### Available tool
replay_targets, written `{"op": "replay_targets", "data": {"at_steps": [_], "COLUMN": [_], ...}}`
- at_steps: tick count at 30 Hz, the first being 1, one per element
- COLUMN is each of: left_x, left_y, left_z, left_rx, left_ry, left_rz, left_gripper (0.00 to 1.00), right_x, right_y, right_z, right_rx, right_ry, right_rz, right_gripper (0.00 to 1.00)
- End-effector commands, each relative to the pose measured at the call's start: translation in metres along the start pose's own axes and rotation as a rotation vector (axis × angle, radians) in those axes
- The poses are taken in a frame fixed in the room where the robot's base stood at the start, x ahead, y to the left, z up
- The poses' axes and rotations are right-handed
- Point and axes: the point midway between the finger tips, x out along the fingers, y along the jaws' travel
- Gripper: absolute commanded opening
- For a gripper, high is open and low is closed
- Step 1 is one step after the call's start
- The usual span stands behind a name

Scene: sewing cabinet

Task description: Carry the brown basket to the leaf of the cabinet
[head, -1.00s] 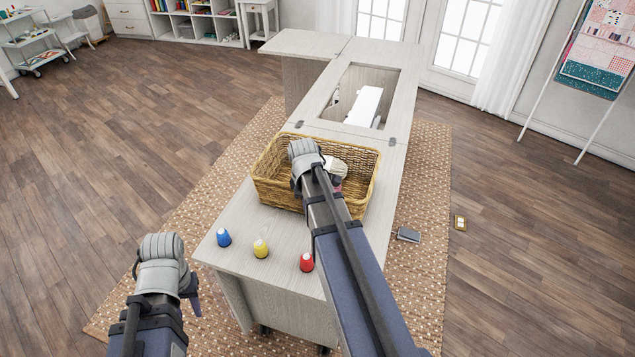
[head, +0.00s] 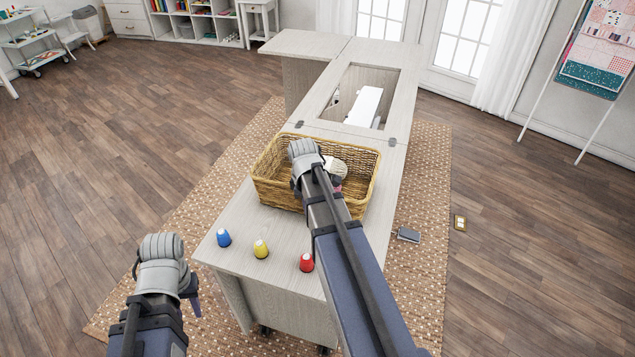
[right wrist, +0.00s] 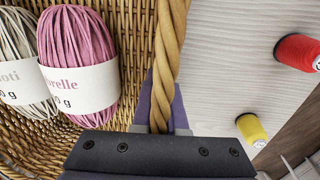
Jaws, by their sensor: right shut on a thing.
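The brown wicker basket (head: 268,188) sits on the near leaf (head: 225,262) of the pale wood cabinet, close to the hinged seam. Pink and grey balls of yarn lie in it, clear in the right wrist view. My right gripper (right wrist: 160,105) is shut on the basket's rim (right wrist: 170,55), with a purple finger on each side of it. In the head view my right arm covers the basket's near side and hides those fingers. My left gripper (head: 192,290) hangs over the floor left of the cabinet; its finger gap is not visible.
Blue (head: 223,238), yellow (head: 261,249) and red (head: 306,262) thread spools stand along the leaf's near end. Beyond the seam is an opening with a white machine (head: 365,105). A small grey object (head: 408,235) lies on the woven rug (head: 425,200) at right.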

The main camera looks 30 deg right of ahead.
Motion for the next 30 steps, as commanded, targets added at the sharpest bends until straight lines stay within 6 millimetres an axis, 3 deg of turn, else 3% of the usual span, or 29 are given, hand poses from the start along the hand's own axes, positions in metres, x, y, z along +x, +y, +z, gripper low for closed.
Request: {"op": "replay_targets", "data": {"at_steps": [17,23,30], "left_x": [-0.003,-0.017,-0.048], "left_y": [0.0,-0.002,-0.005], "left_z": [0.0,0.001,0.003], "left_rx": [0.0,0.0,0.0], "left_ry": [0.0,0.0,0.0], "left_rz": [0.0,0.0,0.0], "left_gripper": [0.4,0.4,0.4], "right_x": [-0.003,-0.017,-0.048], "right_y": [0.001,0.002,0.006], "right_z": [0.0,0.0,0.0], "right_rx": [0.0,0.0,0.0], "right_ry": [0.0,0.0,0.0], "right_rz": [0.002,0.002,0.002], "right_gripper": [0.0,0.0,0.0]}}
